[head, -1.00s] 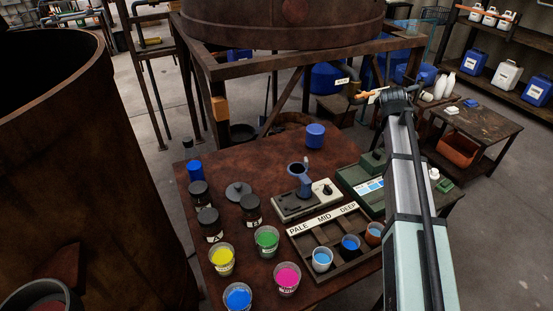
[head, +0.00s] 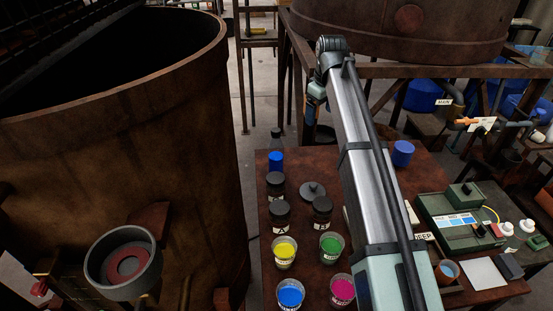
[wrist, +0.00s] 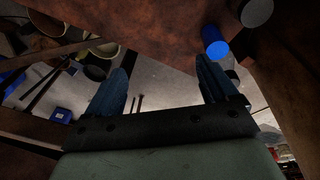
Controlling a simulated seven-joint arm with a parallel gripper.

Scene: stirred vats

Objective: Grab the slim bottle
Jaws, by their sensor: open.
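A blue cylinder, apparently the same one, shows at the upper right of the wrist view (wrist: 214,42), by the table edge and beyond the right finger. My gripper (wrist: 160,82) is open, with nothing between its blue fingers.
Dark-lidded jars (head: 280,213) and open cups of yellow (head: 284,251), green, blue and magenta stand close by in front. A wider blue cup (head: 402,153) is at the back. A large rusty vat (head: 120,130) borders the table's left. A steel frame (head: 440,71) stands behind.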

